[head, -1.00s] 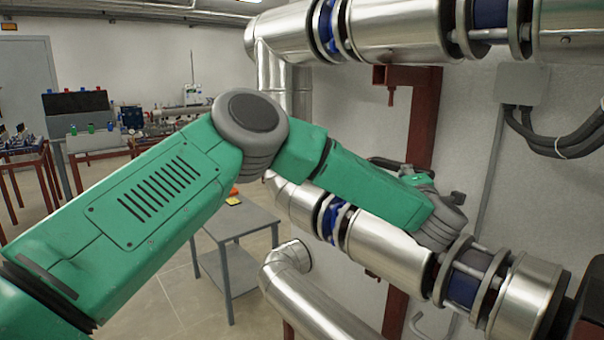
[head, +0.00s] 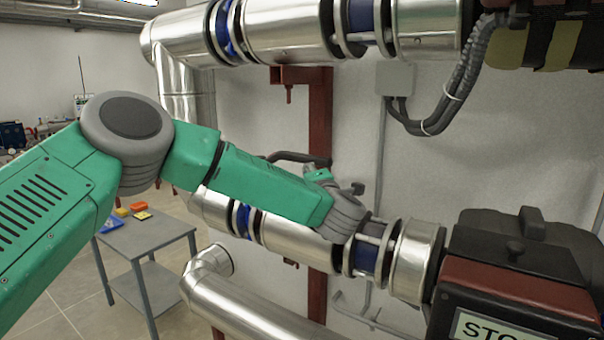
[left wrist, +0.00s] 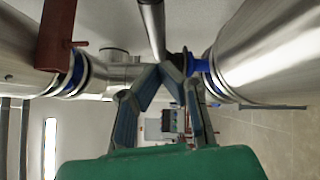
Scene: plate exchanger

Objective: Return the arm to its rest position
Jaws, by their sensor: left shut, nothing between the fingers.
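My left arm is green with grey joints and reaches across the head view from the left. Its wrist is in front of the lower silver pipe (head: 275,236), and the gripper's fingers are mostly hidden behind it, near a small dark part. In the left wrist view my left gripper (left wrist: 163,72) has its two dark fingers converging to a closed tip with nothing between them. Beyond it show a grey bar (left wrist: 152,28) and a blue valve part (left wrist: 195,65), apart from or touching the fingers I cannot tell. My right gripper is not in view.
An upper silver pipe (head: 285,32) crosses above the arm. A red-brown support post (head: 320,125) stands behind it. A dark machine block with a partly visible "STO" label (head: 490,325) is at lower right. A grey side table (head: 160,238) with small coloured items stands at lower left.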

